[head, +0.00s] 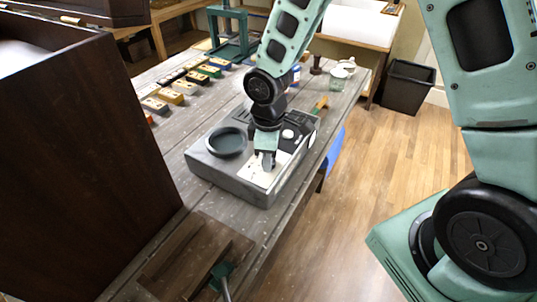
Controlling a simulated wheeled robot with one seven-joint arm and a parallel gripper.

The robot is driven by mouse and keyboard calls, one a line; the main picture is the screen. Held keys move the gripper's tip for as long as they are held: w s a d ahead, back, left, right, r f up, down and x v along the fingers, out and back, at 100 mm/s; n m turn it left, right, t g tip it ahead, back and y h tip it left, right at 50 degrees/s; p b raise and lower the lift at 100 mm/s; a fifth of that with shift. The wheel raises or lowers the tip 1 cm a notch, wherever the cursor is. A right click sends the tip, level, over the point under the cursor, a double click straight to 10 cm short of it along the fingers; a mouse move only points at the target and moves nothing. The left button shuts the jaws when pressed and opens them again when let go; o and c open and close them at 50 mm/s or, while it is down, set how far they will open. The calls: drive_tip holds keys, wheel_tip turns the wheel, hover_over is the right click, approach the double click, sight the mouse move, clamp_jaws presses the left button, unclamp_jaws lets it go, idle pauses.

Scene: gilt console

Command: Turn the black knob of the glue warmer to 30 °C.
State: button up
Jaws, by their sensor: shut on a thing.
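The glue warmer (228,178) is a grey box on the plank bench, with a dark round well (227,142) in its top. A pale dial plate (257,177) lies on its top to the right of the well. My gripper (267,164) points down over this plate, its fingers shut at the plate's surface. The black knob is hidden by the fingers, which are closed around its place. The scale marks are too small to read, so I cannot tell the knob's setting.
A dark wooden cabinet (75,165) stands close on the left. Several small blocks (183,88) line the bench (168,123) behind the warmer. A wooden vise (190,262) is in front. A black bin (408,86) stands on the clear floor at right.

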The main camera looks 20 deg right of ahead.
drive_tip(key=shift+w, duration=0.1)
idle(0.3)
drive_tip(key=o, duration=1)
drive_tip(key=shift+c, duration=0.2)
wheel_tip(320, 180, up, 17)
drive_tip(key=b, duration=0.1)
drive_tip(key=shift+r+b, duration=0.2)
drive_tip(key=shift+b, duration=0.2)
drive_tip(key=s+a+f+m+b, duration=0.1)
drive_tip(key=s+a+f, duration=0.1)
drive_tip(key=s, duration=0.5)
drive_tip(key=s+a+f+m+b, duration=0.1)
drive_tip(key=s+a+f, duration=0.1)
drive_tip(key=s, duration=0.5)
drive_tip(key=s+a+f+m+b, duration=0.1)
drive_tip(key=s+a+f+m, duration=0.1)
drive_tip(key=s, duration=0.5)
drive_tip(key=shift+f+y+b, duration=0.3)
drive_tip(key=shift+f+b, duration=0.05)
drive_tip(key=shift+f, duration=0.5)
